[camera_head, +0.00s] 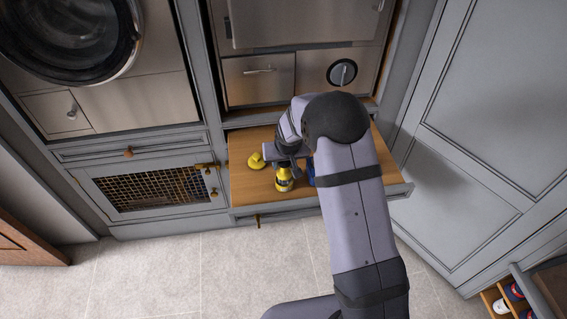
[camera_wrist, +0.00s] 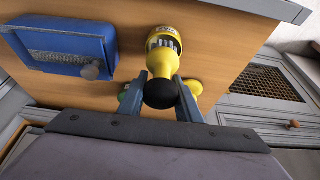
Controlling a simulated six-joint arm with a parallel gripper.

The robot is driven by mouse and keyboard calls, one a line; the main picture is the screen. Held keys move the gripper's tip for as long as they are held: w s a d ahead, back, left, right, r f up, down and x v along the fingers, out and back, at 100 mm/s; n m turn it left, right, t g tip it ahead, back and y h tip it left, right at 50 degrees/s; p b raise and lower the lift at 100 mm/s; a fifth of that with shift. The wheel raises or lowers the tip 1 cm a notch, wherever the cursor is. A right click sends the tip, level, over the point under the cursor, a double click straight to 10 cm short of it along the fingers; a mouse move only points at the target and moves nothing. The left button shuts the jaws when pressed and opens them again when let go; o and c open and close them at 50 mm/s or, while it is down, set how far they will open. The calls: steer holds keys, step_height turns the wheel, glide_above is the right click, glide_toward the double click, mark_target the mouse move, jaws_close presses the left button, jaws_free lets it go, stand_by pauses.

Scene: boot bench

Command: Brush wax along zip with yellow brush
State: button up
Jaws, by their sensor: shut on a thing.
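The yellow brush (camera_head: 284,183) is at the front of the wooden bench top, with a dark, pale-marked band round its body. In the wrist view the yellow brush (camera_wrist: 166,62) shows its black round knob between the two fingers of my gripper (camera_wrist: 161,98). My gripper (camera_head: 283,160) is shut on that knob. I cannot tell if the brush touches the bench. A blue block (camera_wrist: 68,44) carries the pale toothed zip (camera_wrist: 62,58) with a grey pull at one end. In the head view only part of the blue block (camera_head: 311,171) shows beside my arm; its zip is hidden.
A yellow round piece (camera_head: 256,161) lies left of the brush on the bench top (camera_head: 245,190). A small green thing (camera_wrist: 123,95) shows partly behind a finger. A mesh-front cabinet (camera_head: 150,190) stands left, a tall grey door (camera_head: 490,120) right. The bench's left front is clear.

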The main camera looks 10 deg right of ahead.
steer(key=shift+s+f+b, duration=0.1)
steer(key=shift+f+b, duration=0.4)
steer(key=shift+f, duration=0.1)
stand_by(4.0)
steer(key=shift+r, duration=0.15)
steer(key=shift+r+p, duration=2.5)
steer(key=shift+r, duration=0.95)
steer(key=shift+d, duration=0.1)
